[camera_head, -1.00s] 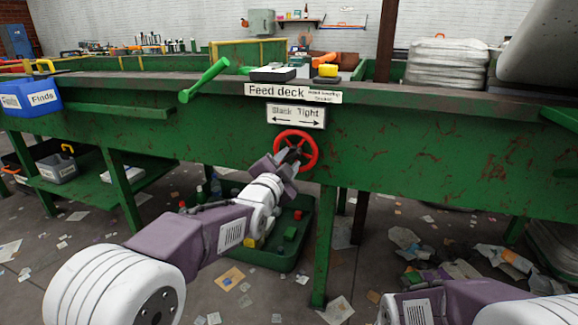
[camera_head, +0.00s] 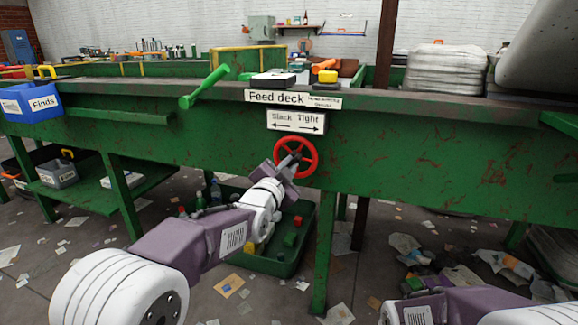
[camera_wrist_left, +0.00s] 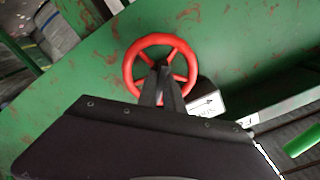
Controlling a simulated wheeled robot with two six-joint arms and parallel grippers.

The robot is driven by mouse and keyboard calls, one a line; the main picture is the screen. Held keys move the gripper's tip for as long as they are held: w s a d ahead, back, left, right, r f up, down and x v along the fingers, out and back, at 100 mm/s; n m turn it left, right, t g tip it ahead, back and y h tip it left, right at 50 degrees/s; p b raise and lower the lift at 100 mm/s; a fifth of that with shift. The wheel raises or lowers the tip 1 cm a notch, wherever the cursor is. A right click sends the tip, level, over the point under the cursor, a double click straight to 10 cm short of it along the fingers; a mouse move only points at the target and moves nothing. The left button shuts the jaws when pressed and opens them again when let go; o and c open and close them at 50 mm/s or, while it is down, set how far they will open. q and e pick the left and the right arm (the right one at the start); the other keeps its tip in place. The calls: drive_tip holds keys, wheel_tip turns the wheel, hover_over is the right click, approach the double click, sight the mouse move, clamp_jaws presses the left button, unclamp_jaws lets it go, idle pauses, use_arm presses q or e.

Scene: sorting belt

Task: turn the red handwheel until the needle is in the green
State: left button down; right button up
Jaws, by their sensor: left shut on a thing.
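The red handwheel (camera_head: 312,170) is on the front of the green bench, below the Slack/Tight plate (camera_head: 297,121). Its rim and spokes also show in the left wrist view (camera_wrist_left: 136,56). My left gripper (camera_head: 292,157) is at the wheel's middle, shut on it; the fingers (camera_wrist_left: 161,80) cover part of the hub and lower spokes. Exactly which part lies between the fingertips is hidden. I see no needle or green zone in either view. My right arm enters at the bottom right; its gripper is out of the picture.
A green lever (camera_head: 204,88) sticks out from the bench left of the wheel. A dark green bin (camera_head: 270,264) with small items stands on the floor below. A bench leg (camera_head: 323,250) is right of it. A blue Finds box (camera_head: 31,101) hangs at the left.

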use_arm(q)
drive_tip(key=n, duration=0.4)
drive_tip(key=n+p, duration=0.1)
drive_tip(key=n, duration=0.3)
drive_tip(key=shift+f, duration=0.1)
drive_tip(key=shift+n, duration=0.4)
drive_tip(key=c, duration=1.5)
unclamp_jaws()
drive_tip(key=shift+s, duration=0.15)
